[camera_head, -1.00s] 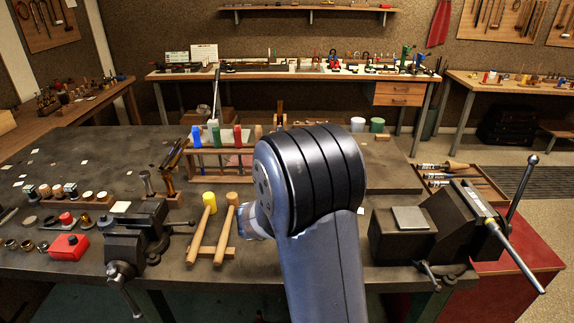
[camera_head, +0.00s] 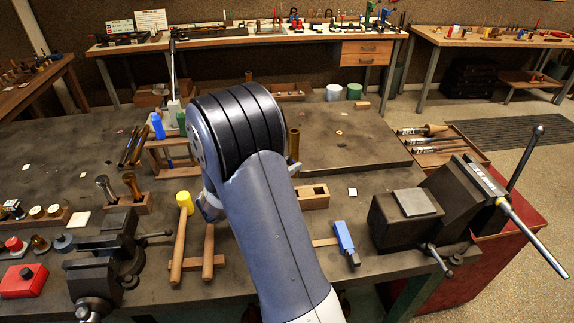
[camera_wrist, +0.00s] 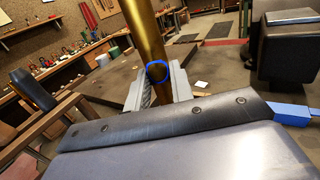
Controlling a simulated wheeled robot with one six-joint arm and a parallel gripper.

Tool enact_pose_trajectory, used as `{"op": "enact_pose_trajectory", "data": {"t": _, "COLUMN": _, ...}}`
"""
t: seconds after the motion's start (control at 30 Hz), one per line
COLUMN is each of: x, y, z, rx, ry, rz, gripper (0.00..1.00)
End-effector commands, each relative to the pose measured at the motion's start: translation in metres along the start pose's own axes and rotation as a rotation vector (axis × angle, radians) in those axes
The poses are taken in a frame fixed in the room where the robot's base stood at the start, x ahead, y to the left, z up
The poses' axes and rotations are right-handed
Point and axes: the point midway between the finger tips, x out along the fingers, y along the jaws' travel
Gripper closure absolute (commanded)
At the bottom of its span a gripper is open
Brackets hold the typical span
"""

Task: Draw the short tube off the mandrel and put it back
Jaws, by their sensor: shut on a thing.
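A brass-coloured tube (camera_wrist: 150,35) stands between the jaws of my gripper (camera_wrist: 157,82) in the wrist view, with a blue ring around it at jaw height. My gripper is shut on it. The tube leans slightly in this view and runs out of the top of the picture. I cannot tell the mandrel apart from the tube.
A wooden block with a slot (camera_head: 312,196) and a blue-handled tool (camera_head: 344,238) lie right of my arm. A black vise (camera_head: 405,215) stands further right, another vise (camera_head: 105,255) at left. The bench's back right is mostly clear.

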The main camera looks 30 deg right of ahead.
Motion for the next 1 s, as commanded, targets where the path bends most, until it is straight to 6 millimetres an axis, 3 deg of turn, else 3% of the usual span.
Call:
{"op": "enact_pose_trajectory", "data": {"t": 0.6, "x": -0.001, "y": 0.000, "z": -0.052, "rx": -0.001, "ry": 0.000, "rz": 0.000, "gripper": 1.00}}
{"op": "enact_pose_trajectory", "data": {"t": 1.0, "x": -0.001, "y": 0.000, "z": -0.058, "rx": 0.000, "ry": 0.000, "rz": 0.000, "gripper": 1.00}}
